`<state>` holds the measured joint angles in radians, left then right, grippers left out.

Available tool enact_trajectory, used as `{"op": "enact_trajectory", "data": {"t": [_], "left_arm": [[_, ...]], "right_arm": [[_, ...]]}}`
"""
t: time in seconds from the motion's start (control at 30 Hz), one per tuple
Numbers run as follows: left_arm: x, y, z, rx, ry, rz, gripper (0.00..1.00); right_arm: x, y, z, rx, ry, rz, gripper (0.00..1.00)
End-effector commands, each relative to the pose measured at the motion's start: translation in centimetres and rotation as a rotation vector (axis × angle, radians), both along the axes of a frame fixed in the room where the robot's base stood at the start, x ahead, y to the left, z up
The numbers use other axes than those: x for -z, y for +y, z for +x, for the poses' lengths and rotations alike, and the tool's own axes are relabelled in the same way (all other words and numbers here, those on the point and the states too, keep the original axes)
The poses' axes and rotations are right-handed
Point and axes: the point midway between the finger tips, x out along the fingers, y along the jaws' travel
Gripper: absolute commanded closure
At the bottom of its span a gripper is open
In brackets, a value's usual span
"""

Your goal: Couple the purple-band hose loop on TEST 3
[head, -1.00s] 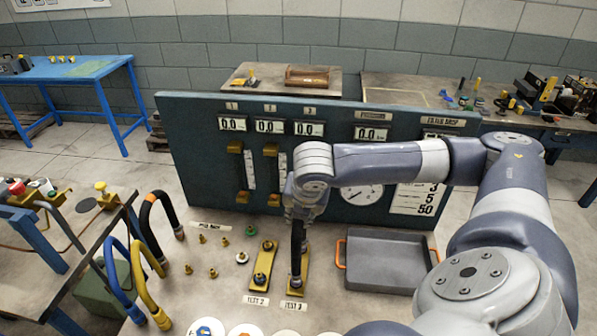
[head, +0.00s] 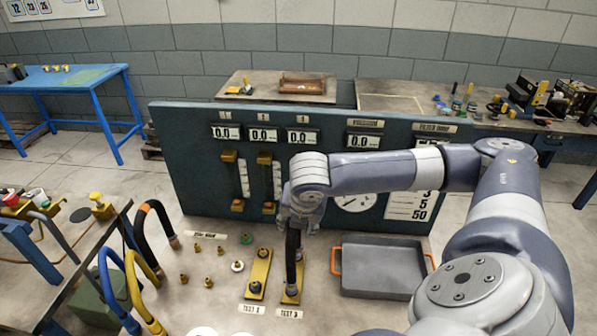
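My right arm comes in from the right, and its gripper (head: 297,222) points down over the TEST 3 plate (head: 292,296). It appears shut on the upper part of a dark hose (head: 292,254). The hose hangs upright below the fingers, and its lower end meets the yellow TEST 3 plate. I cannot tell whether that end is seated on a fitting. No purple band shows on it; its upper part is hidden by the gripper. The TEST 3 label (head: 289,314) lies in front of the plate. My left gripper is not in view.
The yellow TEST 2 plate (head: 259,275) stands close on the left. A grey tray (head: 380,267) with orange handles lies to the right. Black, yellow (head: 143,285) and blue hoses (head: 112,285) hang at the left. The gauge panel (head: 190,165) rises behind.

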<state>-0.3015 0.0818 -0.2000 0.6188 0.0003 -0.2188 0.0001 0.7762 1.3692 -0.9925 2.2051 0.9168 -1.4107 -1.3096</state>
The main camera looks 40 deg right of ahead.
Motion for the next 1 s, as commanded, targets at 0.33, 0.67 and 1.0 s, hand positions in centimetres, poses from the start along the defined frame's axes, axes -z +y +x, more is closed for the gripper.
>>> {"op": "enact_trajectory", "data": {"t": [0.33, 0.67, 1.0], "left_arm": [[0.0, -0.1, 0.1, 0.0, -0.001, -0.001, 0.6], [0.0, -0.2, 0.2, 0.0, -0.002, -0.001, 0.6], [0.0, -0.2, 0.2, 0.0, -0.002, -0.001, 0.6]], "right_arm": [[-5.5, 1.1, -2.0, 0.0, -0.008, -0.001, 0.55], [-10.2, 2.1, -4.1, 0.004, -0.003, 0.0, 0.55], [-10.8, 2.2, -4.4, 0.003, 0.0, 0.0, 0.55]]}}
